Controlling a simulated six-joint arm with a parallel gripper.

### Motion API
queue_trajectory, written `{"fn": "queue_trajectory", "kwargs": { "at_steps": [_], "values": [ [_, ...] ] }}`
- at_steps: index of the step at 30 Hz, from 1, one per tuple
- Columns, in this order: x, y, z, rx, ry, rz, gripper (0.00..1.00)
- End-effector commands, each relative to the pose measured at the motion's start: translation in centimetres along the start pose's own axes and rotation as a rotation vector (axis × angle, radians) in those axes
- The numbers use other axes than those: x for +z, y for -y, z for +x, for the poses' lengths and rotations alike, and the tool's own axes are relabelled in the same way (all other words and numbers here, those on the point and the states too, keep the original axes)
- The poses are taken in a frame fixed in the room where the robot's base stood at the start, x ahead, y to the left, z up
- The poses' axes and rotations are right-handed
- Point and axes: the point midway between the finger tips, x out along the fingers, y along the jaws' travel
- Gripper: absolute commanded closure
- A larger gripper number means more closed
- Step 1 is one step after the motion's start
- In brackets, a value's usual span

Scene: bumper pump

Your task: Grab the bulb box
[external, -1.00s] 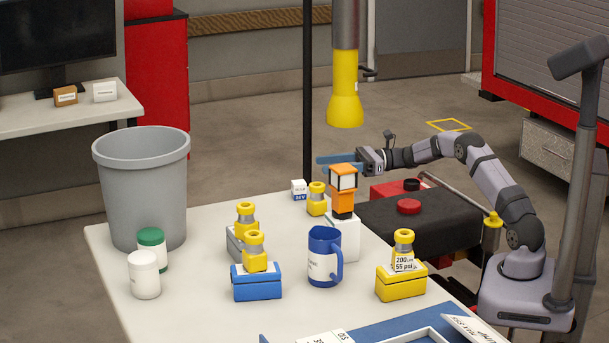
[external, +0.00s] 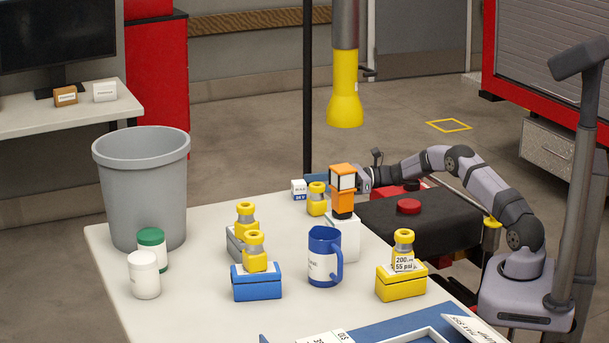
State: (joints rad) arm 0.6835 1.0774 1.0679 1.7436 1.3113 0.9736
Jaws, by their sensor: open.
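The likely bulb box is a small white carton (external: 299,189) with blue print, at the far edge of the white table. The fingers are open. I cannot tell whether they touch the carton or reach around it.
A blue mug (external: 324,262), a blue box (external: 256,287) and a yellow box (external: 401,287) stand on the table (external: 200,300). A grey bin (external: 142,190) is at the left. A yellow-ended hanging tube (external: 345,105) is above the far edge.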

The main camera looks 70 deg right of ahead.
Motion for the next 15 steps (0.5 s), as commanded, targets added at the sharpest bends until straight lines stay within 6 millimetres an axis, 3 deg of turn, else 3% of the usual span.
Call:
{"fn": "queue_trajectory", "kwargs": {
  "at_steps": [6,15],
  "values": [
    [0.0,-0.1,2.9,0.004,0.000,0.000,0.48],
    [0.1,0.0,3.8,0.001,0.000,0.000,0.48]
  ]
}}
